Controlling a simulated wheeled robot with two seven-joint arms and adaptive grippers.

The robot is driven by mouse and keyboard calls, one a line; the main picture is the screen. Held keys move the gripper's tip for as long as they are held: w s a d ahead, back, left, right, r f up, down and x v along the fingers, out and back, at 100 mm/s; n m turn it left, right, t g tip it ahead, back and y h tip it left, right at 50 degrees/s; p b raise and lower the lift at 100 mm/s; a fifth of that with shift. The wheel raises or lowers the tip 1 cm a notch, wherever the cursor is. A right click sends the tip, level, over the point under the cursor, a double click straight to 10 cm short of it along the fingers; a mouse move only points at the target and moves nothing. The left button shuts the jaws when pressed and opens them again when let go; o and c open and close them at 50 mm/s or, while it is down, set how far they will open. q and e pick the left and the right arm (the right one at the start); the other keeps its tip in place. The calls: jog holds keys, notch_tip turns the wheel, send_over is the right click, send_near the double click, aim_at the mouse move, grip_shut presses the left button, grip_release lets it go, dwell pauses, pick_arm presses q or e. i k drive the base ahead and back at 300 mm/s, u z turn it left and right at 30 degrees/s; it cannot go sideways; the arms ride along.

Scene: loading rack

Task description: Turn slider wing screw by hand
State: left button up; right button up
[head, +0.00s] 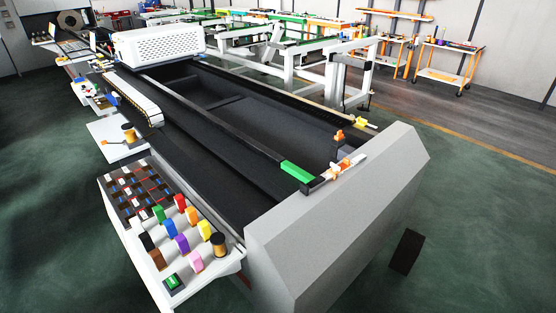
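A long grey machine with a dark sunken bed (270,130) runs away from me. At its near end, a black rail with a green block (297,172) meets a small slider assembly (335,172) with orange, white and yellow parts. A small orange piece (338,136) stands upright just behind it. Which of these small parts is the wing screw is too small to tell. Neither of my grippers is in view.
A white perforated cover (160,45) spans the machine farther back. A black block (407,251) is on the right. The green floor there is otherwise open.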

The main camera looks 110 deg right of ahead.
aim_at(335, 168)
jog(key=u, duration=0.4)
jog(key=k, duration=1.7)
jog(key=z, duration=4.15)
jog(key=i, duration=0.4)
jog(key=u, duration=1.75)
